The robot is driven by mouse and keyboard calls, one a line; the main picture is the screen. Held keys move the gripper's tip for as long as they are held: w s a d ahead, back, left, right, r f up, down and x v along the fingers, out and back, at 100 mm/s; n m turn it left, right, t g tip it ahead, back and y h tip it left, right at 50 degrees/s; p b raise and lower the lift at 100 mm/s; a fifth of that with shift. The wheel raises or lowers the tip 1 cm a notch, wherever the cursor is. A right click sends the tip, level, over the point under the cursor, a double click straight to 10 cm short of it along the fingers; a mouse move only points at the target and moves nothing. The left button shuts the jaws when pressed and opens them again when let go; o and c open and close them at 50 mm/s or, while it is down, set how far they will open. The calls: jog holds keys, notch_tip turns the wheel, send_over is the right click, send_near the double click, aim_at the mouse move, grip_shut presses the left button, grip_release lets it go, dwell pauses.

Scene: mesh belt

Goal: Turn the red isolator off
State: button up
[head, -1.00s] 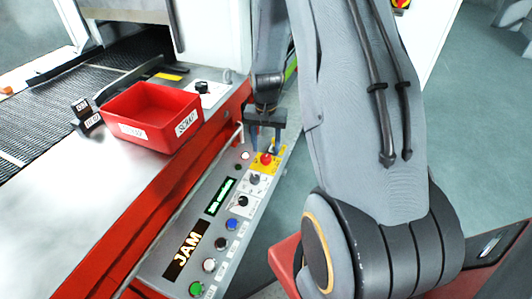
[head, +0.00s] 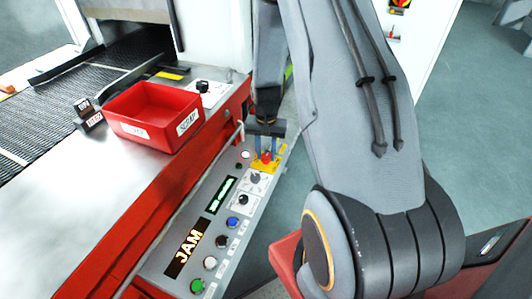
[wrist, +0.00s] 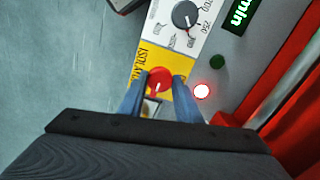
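The red isolator (head: 267,157) is a round red knob on a yellow plate at the far end of the sloping control panel (head: 160,262). In the wrist view the red knob (wrist: 159,79) has a pale mark on its face, and the yellow plate (wrist: 148,57) carries the lettering "ISOLA…", partly hidden. My gripper (head: 267,153) points down over the knob. Its two blue-grey fingers (wrist: 160,88) stand one on each side of the knob, apart from each other. They look open around it; whether either touches it is unclear.
A lit red-white lamp (wrist: 202,92) and a dark green button (wrist: 217,61) are close beside the fingers. A grey selector dial (wrist: 186,15) is on the neighbouring plate. The display reads JAM (head: 187,249). A red bin (head: 155,113) stands on the belt-side ledge.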

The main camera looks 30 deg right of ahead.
jog(key=shift+n, duration=0.4)
jog(key=n, duration=0.3)
jog(key=shift+n, duration=0.3)
jog(key=n, duration=0.4)
jog(key=shift+n+p, duration=0.3)
jog(key=shift+p, duration=0.1)
jog(key=n, duration=0.4)
jog(key=shift+n+p, duration=0.35)
jog(key=shift+n, duration=2.15)
jog(key=o, duration=1.1)
jog(key=shift+c, duration=0.2)
